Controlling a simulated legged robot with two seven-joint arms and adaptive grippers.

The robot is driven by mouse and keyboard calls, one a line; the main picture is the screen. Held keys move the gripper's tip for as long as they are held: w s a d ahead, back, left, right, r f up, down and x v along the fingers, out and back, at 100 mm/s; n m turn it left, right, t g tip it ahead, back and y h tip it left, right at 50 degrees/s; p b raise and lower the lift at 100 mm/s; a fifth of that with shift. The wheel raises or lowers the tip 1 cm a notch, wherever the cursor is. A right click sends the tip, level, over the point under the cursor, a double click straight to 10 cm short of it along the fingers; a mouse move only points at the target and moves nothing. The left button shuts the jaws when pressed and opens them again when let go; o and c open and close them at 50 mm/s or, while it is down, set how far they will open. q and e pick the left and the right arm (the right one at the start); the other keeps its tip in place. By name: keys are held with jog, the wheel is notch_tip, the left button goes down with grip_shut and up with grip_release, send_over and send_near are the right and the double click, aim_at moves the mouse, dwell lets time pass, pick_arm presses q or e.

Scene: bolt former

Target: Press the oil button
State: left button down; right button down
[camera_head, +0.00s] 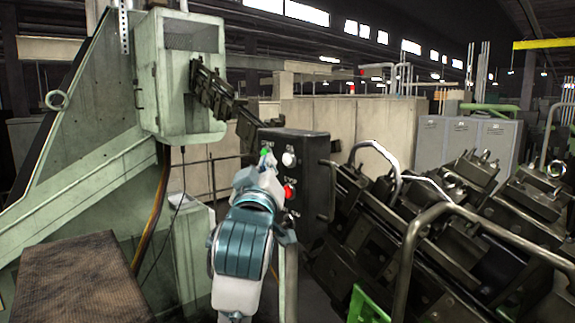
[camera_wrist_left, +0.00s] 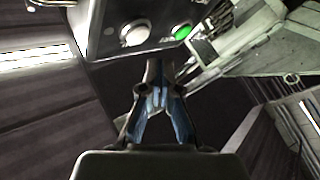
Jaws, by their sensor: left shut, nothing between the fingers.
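A black control box (camera_head: 315,170) stands upright in the middle of the head view. Its face carries a white button (camera_head: 289,159), a green button (camera_head: 265,151) and a red button (camera_head: 289,192); their small labels are too blurred to read surely, so I cannot tell which is the oil button. My left gripper (camera_head: 268,162) is in front of the box, close to the green and white buttons. In the left wrist view the shut, empty fingertips (camera_wrist_left: 156,72) are just below the white button (camera_wrist_left: 133,33) and green button (camera_wrist_left: 181,32), seemingly apart from both. My right gripper is not in view.
A pale green machine housing (camera_head: 180,75) stands to the left, with a brown textured plate (camera_head: 75,280) below it. Dark machinery with bent metal handles (camera_head: 440,220) fills the right side. Grey cabinets (camera_head: 465,140) stand behind.

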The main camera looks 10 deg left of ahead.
pick_arm(q)
jog(key=s+a+b, duration=0.1)
jog(key=s+a, duration=0.1)
jog(key=shift+s+a, duration=0.1)
jog(key=shift+s, duration=0.25)
dwell(0.4)
